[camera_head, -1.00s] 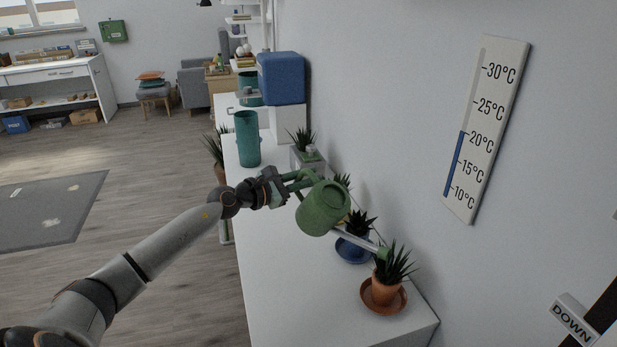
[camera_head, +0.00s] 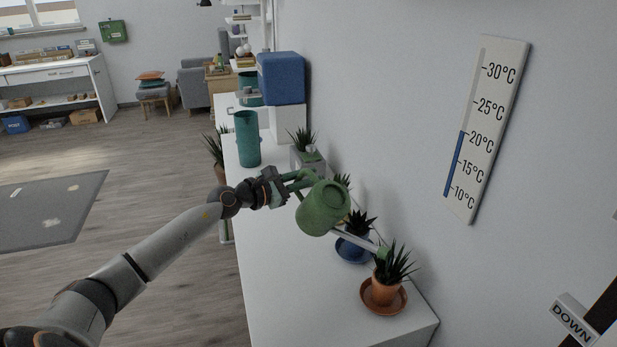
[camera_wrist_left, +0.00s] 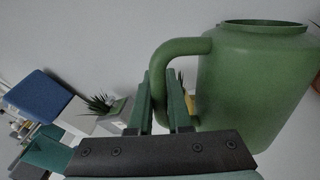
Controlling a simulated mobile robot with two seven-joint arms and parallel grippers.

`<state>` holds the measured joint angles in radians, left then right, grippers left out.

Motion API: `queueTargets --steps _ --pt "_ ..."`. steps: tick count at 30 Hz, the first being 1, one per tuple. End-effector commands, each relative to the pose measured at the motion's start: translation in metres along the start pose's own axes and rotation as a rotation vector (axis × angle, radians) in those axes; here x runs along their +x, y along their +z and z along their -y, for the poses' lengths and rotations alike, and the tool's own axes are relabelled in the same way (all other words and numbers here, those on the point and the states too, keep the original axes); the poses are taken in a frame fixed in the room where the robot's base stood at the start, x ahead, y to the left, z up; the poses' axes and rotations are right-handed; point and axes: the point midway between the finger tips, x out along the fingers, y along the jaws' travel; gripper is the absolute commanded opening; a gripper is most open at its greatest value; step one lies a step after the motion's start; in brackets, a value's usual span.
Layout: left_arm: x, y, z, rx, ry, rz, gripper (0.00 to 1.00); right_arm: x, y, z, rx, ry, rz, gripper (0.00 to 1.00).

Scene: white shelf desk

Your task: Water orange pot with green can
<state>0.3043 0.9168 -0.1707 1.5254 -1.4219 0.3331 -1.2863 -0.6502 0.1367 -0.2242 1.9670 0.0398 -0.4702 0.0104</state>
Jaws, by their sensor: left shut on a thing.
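My left gripper (camera_head: 288,184) is shut on the handle of the green can (camera_head: 322,208) and holds it above the white desk. The can is tilted, its spout pointing down to the right. The spout's end is at the leaves of the plant in the orange pot (camera_head: 384,292), which stands in an orange saucer (camera_head: 368,305) near the desk's front right corner. I see no water. In the left wrist view the can (camera_wrist_left: 255,85) fills the right side, its handle between my fingers (camera_wrist_left: 168,105). My right gripper does not show.
A plant in a blue pot (camera_head: 354,243) stands just behind the orange pot, under the spout. A teal vase (camera_head: 248,140), a grey planter (camera_head: 308,160) and a blue box (camera_head: 281,78) are farther back. The desk's front left is clear, and the wall bounds its right side.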

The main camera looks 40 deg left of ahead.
Motion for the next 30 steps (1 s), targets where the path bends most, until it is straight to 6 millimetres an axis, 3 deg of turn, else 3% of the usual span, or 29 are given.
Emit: queueTargets --steps 30 --pt "0.0000 0.0069 -0.0006 0.040 0.003 -0.004 0.00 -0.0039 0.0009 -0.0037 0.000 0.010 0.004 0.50"
